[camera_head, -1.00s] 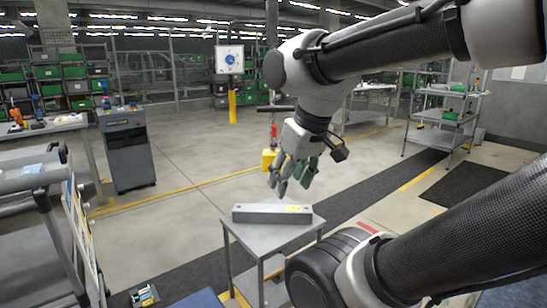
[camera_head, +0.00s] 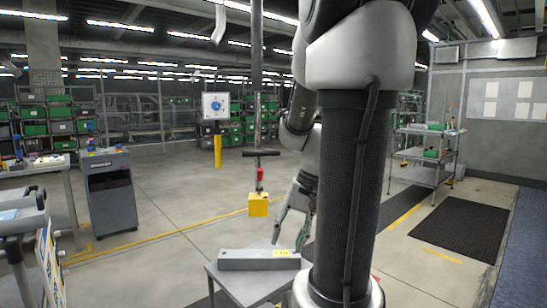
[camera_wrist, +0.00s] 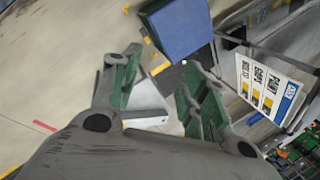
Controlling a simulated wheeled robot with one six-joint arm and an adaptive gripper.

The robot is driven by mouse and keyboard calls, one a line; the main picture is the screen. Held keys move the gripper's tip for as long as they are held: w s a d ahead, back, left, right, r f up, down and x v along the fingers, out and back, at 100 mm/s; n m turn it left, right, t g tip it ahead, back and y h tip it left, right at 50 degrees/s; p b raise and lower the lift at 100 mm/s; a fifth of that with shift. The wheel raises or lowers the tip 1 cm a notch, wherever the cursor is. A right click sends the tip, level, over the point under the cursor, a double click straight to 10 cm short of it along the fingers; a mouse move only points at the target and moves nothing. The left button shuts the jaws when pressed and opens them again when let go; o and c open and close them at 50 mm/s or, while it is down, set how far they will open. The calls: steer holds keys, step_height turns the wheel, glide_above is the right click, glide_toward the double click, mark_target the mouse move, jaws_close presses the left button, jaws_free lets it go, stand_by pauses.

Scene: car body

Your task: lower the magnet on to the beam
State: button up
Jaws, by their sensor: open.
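The yellow magnet (camera_head: 258,205) hangs below a dark T-shaped handle (camera_head: 261,153) and a red fitting (camera_head: 260,174) on a vertical hoist line. The grey beam (camera_head: 246,260), with a yellow label near its right end, lies flat on a small metal table (camera_head: 238,284). In the picture the magnet shows above the beam with a gap; their depth offset is hard to tell. My gripper (camera_head: 290,236) is open and empty, to the right of the magnet and near the beam's right end. Its green-padded fingers stand apart in the wrist view (camera_wrist: 162,62).
A grey cabinet (camera_head: 110,195) and a workbench stand at the left, a cart (camera_head: 28,240) at the near left. A shelf trolley (camera_head: 425,160) stands at the right. A blue box (camera_wrist: 178,27) and a sign board (camera_wrist: 268,85) show in the wrist view. The floor behind the table is open.

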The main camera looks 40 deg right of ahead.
steer(key=w+d+f+m+t+y, duration=0.25)
steer(key=w+d+m+t, duration=0.2)
steer(key=w, duration=0.35)
steer(key=m+t+h, duration=0.4)
steer(key=t+h, duration=0.1)
steer(key=t, duration=0.7)
glide_toward(277, 154)
steer(key=w, duration=0.4)
steer(key=shift+w+r, duration=0.25)
steer(key=shift+r, duration=0.05)
steer(key=w, duration=0.7)
steer(key=shift+a+r, duration=0.15)
steer(key=shift+a, duration=0.05)
jaws_close()
